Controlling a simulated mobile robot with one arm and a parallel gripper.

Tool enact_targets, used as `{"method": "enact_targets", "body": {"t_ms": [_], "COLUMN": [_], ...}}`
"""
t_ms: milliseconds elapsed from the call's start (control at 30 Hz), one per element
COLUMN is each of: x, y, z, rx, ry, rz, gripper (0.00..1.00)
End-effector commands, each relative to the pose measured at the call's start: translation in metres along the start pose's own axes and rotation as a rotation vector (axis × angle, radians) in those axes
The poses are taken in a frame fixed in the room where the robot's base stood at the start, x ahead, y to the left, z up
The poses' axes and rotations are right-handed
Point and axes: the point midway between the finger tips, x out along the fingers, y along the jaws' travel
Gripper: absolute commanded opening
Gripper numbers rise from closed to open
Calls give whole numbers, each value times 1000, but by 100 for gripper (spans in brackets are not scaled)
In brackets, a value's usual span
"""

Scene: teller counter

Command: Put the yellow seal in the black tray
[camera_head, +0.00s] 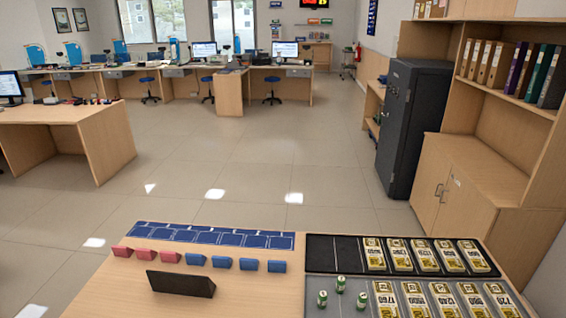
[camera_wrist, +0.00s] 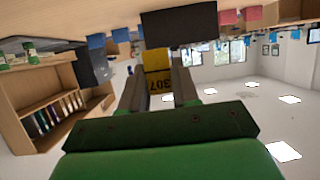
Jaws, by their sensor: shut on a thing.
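In the wrist view, which is upside down, my gripper (camera_wrist: 158,88) is shut on the yellow seal (camera_wrist: 157,61), a yellow piece with dark digits reading 307. The seal's far end is hidden or hard to make out against the dark block behind. My gripper is out of the head view. The black tray (camera_head: 334,254) lies at the back right of the counter in the head view.
A grey tray (camera_head: 318,290) in front holds more labelled pieces and green-and-white cylinders (camera_head: 340,283). A dark block (camera_head: 180,284), also in the wrist view (camera_wrist: 178,27), stands at left near red wedges (camera_head: 145,254) and blue wedges (camera_head: 222,263). A blue marked strip (camera_head: 215,236) lies behind them.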

Motion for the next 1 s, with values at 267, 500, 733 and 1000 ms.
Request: {"method": "enact_targets", "body": {"t_ms": [267,500,733,1000], "x": [43,84,120,159], "y": [13,32,56,93], "z": [-32,-65,-98,-136], "rx": [17,30,43,53], "ry": [2,2,0,3], "rz": [36,68,95,127], "gripper": [2,2,2,2]}}
